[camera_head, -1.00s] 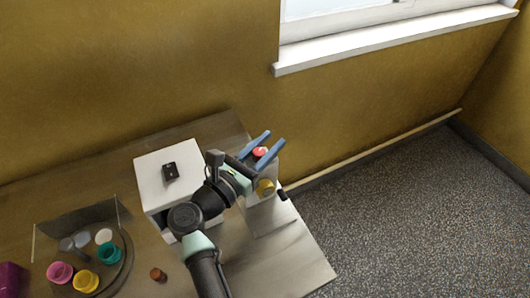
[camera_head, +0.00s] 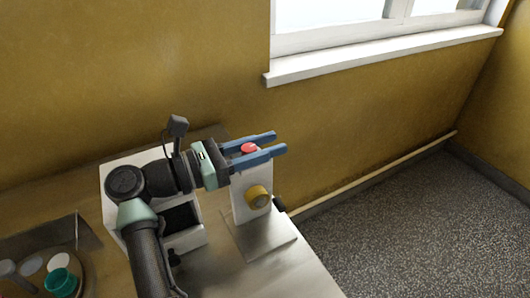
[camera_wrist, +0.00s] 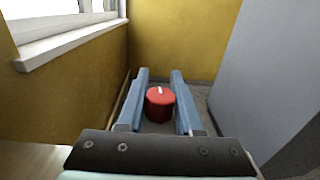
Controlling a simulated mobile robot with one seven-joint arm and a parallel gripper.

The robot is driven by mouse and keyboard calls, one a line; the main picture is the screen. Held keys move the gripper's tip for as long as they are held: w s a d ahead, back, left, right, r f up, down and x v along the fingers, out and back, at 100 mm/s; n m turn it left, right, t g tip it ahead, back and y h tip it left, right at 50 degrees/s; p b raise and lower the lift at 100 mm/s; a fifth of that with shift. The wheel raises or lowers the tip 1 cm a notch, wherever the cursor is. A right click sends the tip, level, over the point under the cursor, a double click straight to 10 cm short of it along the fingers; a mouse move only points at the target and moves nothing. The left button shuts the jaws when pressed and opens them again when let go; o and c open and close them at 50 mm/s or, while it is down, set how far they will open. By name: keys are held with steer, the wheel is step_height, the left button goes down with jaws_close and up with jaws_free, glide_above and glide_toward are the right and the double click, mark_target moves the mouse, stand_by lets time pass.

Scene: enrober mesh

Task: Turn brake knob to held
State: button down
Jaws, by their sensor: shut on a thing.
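A red round knob (camera_head: 249,148) with a white mark on top sits at the top of a pale upright post (camera_head: 240,198); I take it to be the brake knob. In the wrist view the red knob (camera_wrist: 159,106) stands between my two blue fingers, its white mark running roughly along them. My gripper (camera_head: 278,143) is shut on the red knob, one finger on each side, and the fingertips reach past it. It also shows in the wrist view (camera_wrist: 160,74). A yellow round knob (camera_head: 258,197) is on the post's face, below my fingers. No label for the held position is readable.
A white box (camera_head: 118,176) stands left of the post, partly hidden by my arm. A round tray with a teal cup (camera_head: 61,283) is at the lower left. The wall and window sill (camera_head: 380,47) are behind. Open floor (camera_head: 400,235) lies to the right.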

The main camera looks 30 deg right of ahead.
stand_by(0.4)
steer(key=c, duration=0.6)
jaws_free()
steer(key=shift+a+b, duration=1.4)
steer(key=shift+a, duration=5.05)
